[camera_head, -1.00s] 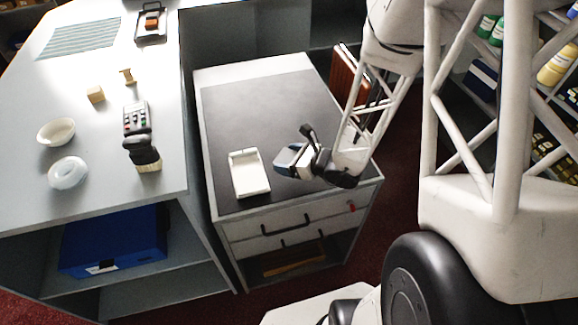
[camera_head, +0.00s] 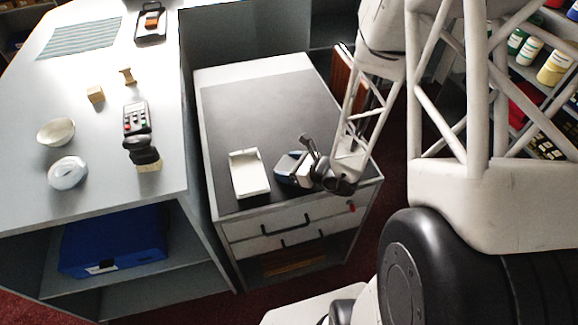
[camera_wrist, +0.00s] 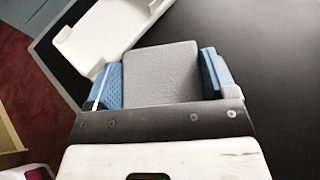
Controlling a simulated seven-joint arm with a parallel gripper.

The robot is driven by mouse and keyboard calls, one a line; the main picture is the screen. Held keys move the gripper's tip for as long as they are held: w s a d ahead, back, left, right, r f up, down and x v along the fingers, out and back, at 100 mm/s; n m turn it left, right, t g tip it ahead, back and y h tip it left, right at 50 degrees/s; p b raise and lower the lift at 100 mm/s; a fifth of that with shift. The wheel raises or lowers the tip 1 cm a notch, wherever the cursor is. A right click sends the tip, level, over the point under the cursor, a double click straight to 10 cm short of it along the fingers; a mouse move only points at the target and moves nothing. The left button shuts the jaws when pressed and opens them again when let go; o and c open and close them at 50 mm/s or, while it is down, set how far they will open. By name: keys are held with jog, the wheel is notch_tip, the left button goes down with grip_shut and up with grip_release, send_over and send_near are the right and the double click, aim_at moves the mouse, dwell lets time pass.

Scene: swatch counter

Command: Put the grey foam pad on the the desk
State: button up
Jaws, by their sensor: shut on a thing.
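The grey foam pad (camera_wrist: 160,73) is a flat, roughly square grey piece in the wrist view. It sits between the two blue-lined fingers of my gripper (camera_wrist: 161,78), which is shut on it. In the head view my gripper (camera_head: 287,167) is low over the dark top of the drawer unit, right of a white tray. I cannot tell whether the pad touches that top, and the pad is not clearly seen there. The drawer unit's dark top (camera_head: 255,105) may be the desk; a large pale counter (camera_head: 70,105) stands to its left.
The white open tray (camera_head: 248,173) is close to my gripper's left; it also shows in the wrist view (camera_wrist: 108,38). The dark top is clear behind. The pale counter holds bowls, a handheld device (camera_head: 136,118) and small wooden pieces (camera_head: 95,95).

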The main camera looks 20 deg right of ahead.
jog(key=shift+f, duration=0.1)
jog(key=o, duration=0.8)
jog(key=shift+v, duration=6.05)
